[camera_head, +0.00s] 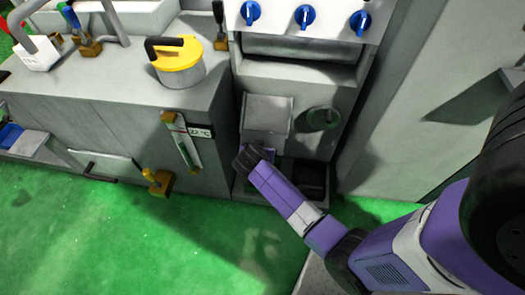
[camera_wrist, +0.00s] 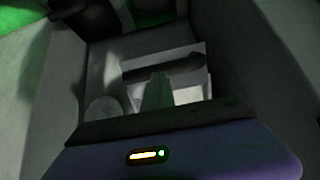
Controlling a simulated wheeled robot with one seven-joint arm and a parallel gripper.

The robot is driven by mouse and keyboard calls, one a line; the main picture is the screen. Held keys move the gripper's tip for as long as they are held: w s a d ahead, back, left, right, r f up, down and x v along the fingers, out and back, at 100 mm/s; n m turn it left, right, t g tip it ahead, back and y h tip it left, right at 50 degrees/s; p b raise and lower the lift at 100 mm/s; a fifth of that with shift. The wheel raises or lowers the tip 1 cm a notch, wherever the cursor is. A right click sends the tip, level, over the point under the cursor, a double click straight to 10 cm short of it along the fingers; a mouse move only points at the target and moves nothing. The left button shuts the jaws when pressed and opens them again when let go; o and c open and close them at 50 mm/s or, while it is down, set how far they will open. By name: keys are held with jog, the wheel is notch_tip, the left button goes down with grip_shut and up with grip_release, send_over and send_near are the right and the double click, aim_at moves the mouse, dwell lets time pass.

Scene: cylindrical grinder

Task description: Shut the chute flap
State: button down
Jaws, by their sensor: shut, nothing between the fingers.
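The chute flap appears to be the light grey square panel (camera_head: 267,114) on the front of the grey machine, below its wide slot. A paler sloping surface shows just under it. How far the flap stands open is hard to tell. My gripper (camera_head: 247,156) is shut and empty, low in front of the machine, just below and left of the panel. Its dark fingers hide part of the opening there. In the dark wrist view, a pale plate (camera_wrist: 190,93) lies ahead inside a grey recess, with a dark bar across it. Contact cannot be made out.
A dark green round knob (camera_head: 323,118) is right of the panel. A dark open bin (camera_head: 310,178) lies below it. A grey cabinet (camera_head: 130,140) with a yellow-lidded pot (camera_head: 178,62) stands left. Blue knobs (camera_head: 305,16) line the top. The green floor in front is clear.

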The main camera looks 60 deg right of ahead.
notch_tip(320, 180, down, 8)
jog(key=d+t+h+b, duration=0.1)
jog(key=h+b, duration=0.4)
jog(key=b, duration=1.4)
jog(key=shift+w+f+t, duration=0.15)
jog(key=shift+f+t, duration=0.1)
jog(key=shift+t, duration=0.15)
